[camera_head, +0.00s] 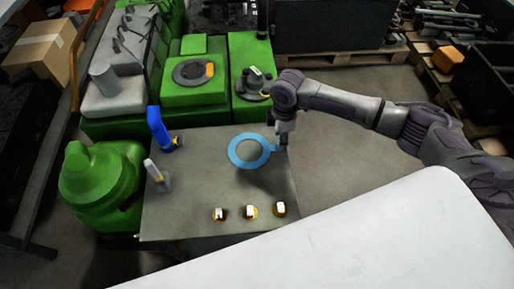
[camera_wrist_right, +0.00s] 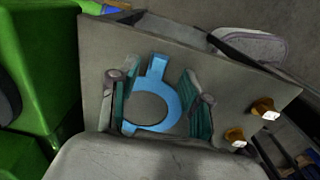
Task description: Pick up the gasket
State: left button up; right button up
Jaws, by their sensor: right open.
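The gasket (camera_head: 232,152) is a flat blue ring with a tab, over the right part of the grey table top. It also shows in the right wrist view (camera_wrist_right: 157,70), with a tab at its far side. My right gripper (camera_head: 282,146) is at the gasket's right side, by its tab, and points down. In the right wrist view the open fingers of my right gripper (camera_wrist_right: 160,98) stand on either side of the ring in the picture. I cannot tell whether they touch it. My left gripper is not in view.
The grey table (camera_head: 205,190) carries a blue bent pipe (camera_head: 159,128), a light upright part (camera_head: 154,171) and 3 small orange-and-white pieces (camera_head: 250,211) near its front. A green housing (camera_head: 95,180) stands left; green engine blocks (camera_head: 195,90) stand behind. The table's middle is clear.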

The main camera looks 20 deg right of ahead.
jog(key=f, duration=0.3)
jog(key=shift+d+f, duration=0.2)
jog(key=shift+f, duration=0.05)
jog(key=shift+c, duration=0.2)
grip_shut()
